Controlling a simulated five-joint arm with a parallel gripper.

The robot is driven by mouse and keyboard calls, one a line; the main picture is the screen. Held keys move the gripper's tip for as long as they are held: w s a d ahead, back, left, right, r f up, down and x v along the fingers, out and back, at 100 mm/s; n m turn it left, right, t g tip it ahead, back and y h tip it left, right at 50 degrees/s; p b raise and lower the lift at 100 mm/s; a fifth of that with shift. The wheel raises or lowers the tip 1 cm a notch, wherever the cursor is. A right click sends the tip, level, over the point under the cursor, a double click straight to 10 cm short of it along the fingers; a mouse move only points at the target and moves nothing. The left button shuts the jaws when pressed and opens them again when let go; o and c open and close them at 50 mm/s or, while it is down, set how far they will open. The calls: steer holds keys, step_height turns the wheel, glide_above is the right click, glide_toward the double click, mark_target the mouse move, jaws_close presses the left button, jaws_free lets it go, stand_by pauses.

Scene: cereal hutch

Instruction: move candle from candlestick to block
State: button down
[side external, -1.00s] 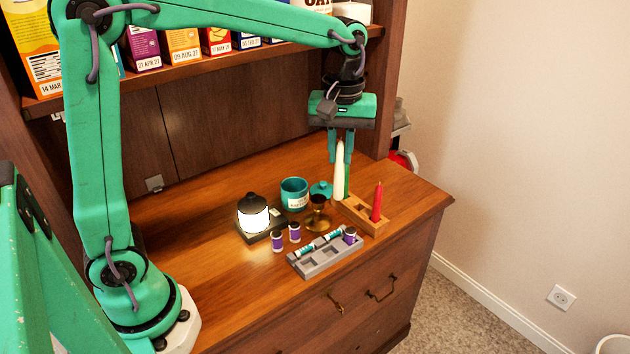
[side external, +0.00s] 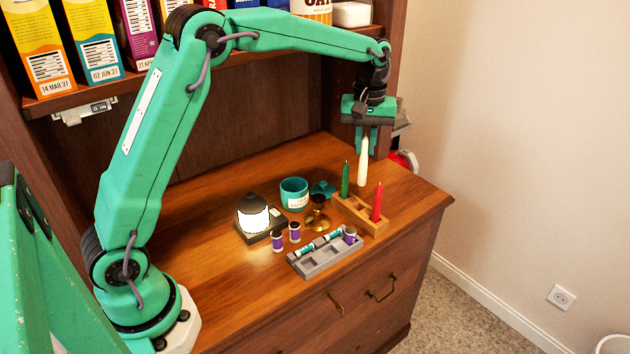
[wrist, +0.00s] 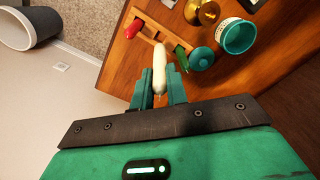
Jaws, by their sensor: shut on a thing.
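My gripper (side external: 366,146) is shut on the white candle (side external: 364,162), which hangs near upright from the fingers. In the wrist view the white candle (wrist: 159,68) sits between the fingertips (wrist: 159,95). The wooden block (side external: 372,226) stands on the hutch top below, with the green candle (side external: 346,181) at its left end and the red candle (side external: 377,203) at its right end. The white candle's lower end appears over or behind the block's middle; whether it touches is unclear. The brass candlestick (side external: 317,215) stands left of the block and holds no candle.
A teal mug (side external: 294,194) and a teal lid (side external: 323,189) stand behind the candlestick. A lit lamp (side external: 253,213), purple-labelled vials (side external: 277,241) and a grey tray (side external: 313,264) are to the left and front. Cereal boxes (side external: 92,40) fill the shelf above.

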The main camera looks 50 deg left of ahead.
mark_target(361, 185)
steer(key=shift+f, duration=0.15)
steer(key=shift+f, duration=3.05)
steer(key=shift+f, duration=1.7)
steer(key=c, duration=1)
jaws_free()
steer(key=shift+r, duration=0.15)
steer(key=shift+r, duration=2.35)
